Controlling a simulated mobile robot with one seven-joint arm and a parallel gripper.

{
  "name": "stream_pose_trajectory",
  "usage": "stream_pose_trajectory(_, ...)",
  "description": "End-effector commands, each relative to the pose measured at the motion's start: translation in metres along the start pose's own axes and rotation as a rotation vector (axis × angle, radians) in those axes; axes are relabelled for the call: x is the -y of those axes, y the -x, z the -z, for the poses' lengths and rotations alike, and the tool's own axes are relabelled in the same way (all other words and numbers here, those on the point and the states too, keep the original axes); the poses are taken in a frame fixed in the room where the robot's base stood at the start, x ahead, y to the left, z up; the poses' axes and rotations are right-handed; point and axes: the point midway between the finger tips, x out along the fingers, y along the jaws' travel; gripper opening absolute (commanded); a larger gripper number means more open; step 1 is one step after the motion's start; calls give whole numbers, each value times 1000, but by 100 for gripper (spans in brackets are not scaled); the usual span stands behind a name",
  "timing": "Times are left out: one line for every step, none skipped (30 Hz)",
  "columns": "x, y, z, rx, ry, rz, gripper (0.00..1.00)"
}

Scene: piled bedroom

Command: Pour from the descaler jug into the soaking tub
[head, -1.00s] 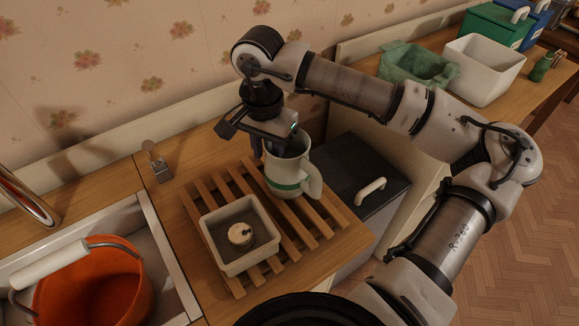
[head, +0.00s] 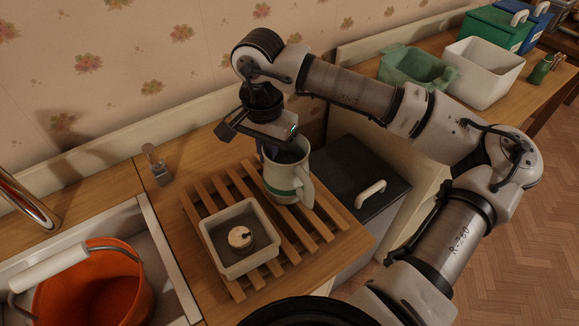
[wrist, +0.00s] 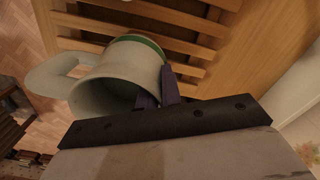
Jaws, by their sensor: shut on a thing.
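The descaler jug (head: 287,179) is pale with a green band low on its side and a handle on the right. It is nearly upright over the wooden slatted rack, behind and to the right of the tub; I cannot tell whether its base touches the slats. My gripper (wrist: 158,90) is shut on the jug's rim, and the jug also shows in the wrist view (wrist: 120,80). The soaking tub (head: 238,269) is a square, pale, open tub on the rack, with a round knobbed item (head: 240,238) inside. The jug's contents are not visible.
An orange bucket (head: 95,290) stands in the sink at left. A small metal fitting (head: 157,165) stands behind the rack. A dark lidded bin (head: 350,170) is at the rack's right. Green and white bins (head: 483,75) stand farther right.

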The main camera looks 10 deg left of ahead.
Motion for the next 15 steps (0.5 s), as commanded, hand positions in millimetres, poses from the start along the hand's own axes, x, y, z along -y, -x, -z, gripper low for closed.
stream_pose_trajectory(0,3,0,-1,0,0,0)
stream_pose_trajectory(0,4,0,-1,0,0,0)
stream_pose_trajectory(0,5,0,-1,0,0,0)
stream_pose_trajectory(0,6,0,-1,0,0,0)
stream_pose_trajectory(0,6,0,-1,0,0,0)
stream_pose_trajectory(0,8,0,-1,0,0,0)
stream_pose_trajectory(0,8,0,-1,0,0,0)
stream_pose_trajectory(0,9,0,-1,0,0,0)
stream_pose_trajectory(0,10,0,-1,0,0,0)
stream_pose_trajectory(0,11,0,-2,0,0,0)
stream_pose_trajectory(0,12,0,-2,0,0,0)
stream_pose_trajectory(0,13,0,-2,0,0,0)
stream_pose_trajectory(0,14,0,-2,0,0,0)
stream_pose_trajectory(0,15,0,-2,0,0,0)
stream_pose_trajectory(0,16,0,-3,0,0,0)
